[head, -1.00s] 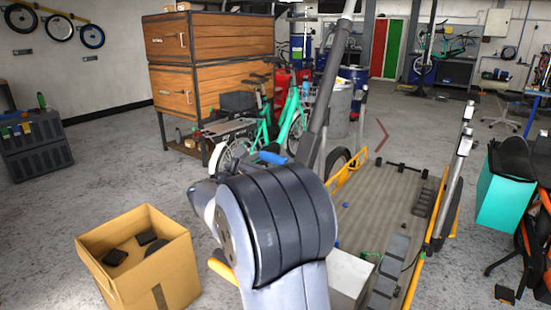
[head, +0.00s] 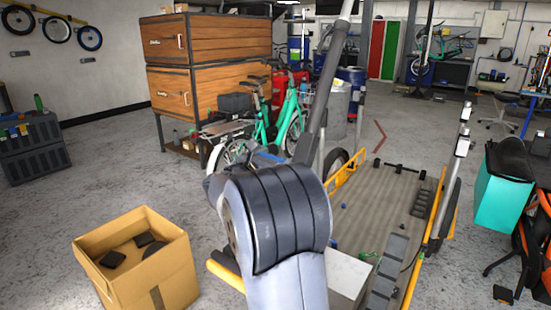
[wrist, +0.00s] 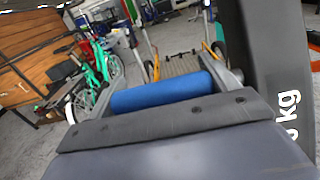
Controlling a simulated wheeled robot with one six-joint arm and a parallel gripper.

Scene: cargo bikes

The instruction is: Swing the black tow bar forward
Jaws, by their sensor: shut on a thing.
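The black tow bar (head: 322,90) stands steeply in the head view, tilted with its top to the right and running out of the top edge. In the wrist view it is the broad dark bar (wrist: 262,50) at the right, with a white "kg" marking. A blue grip (wrist: 160,92) lies across the wrist view beside the bar, and a bit of it shows in the head view (head: 268,156). My gripper (wrist: 155,105) is shut on the blue grip. My own arm hides the bar's lower end and most of the gripper in the head view.
A trailer bed (head: 375,205) with yellow side rails lies right of my arm. An open cardboard box (head: 140,265) stands at the front left. A green bicycle (head: 278,125) and a wooden cabinet (head: 205,50) stand behind. Floor between box and cabinet is clear.

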